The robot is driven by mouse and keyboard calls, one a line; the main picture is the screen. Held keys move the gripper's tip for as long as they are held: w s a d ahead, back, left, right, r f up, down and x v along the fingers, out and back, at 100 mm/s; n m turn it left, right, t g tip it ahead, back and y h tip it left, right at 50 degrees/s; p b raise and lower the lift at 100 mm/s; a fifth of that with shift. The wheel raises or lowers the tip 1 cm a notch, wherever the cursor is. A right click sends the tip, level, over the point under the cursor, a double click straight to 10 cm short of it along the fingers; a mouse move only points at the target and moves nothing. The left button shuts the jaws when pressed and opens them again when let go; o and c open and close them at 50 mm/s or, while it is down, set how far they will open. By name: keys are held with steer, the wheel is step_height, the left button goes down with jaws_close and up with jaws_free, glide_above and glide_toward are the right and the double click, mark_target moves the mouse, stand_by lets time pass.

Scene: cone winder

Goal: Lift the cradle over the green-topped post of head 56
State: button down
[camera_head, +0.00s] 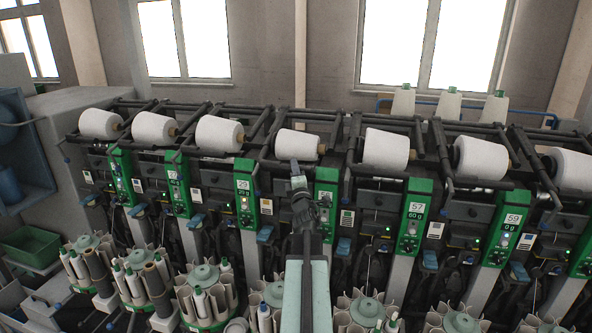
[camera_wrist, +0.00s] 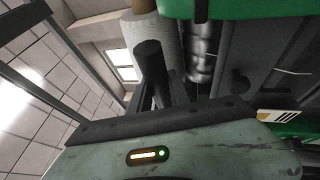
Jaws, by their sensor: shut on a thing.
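The green-topped post (camera_head: 326,205) of head 56 stands just right of my arm, its label partly covered by the arm. The cradle (camera_head: 327,158) of head 56 carries a white yarn package (camera_head: 297,145) above and behind my gripper. My gripper (camera_head: 297,183) is shut on the cradle's front end; the contact is small and dark in the head view. In the wrist view a dark round-ended bar (camera_wrist: 150,62) rises beyond my gripper body, with the package (camera_wrist: 163,38) behind it. A green part (camera_wrist: 240,8) shows at the top right.
Neighbouring heads with green posts (camera_head: 244,195) (camera_head: 412,215) and white packages (camera_head: 386,149) stand close on both sides. Several round bobbin magazines (camera_head: 205,276) line the front below. A green bin (camera_head: 32,246) is at the far left. Windows are behind.

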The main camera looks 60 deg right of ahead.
stand_by(0.8)
step_height(320, 180, up, 11)
steer(key=a+p, duration=0.1)
steer(key=p, duration=1)
steer(key=shift+s+a, duration=0.3)
steer(key=shift+f, duration=0.1)
steer(key=c, duration=1.2)
jaws_free()
steer(key=shift+c, duration=0.2)
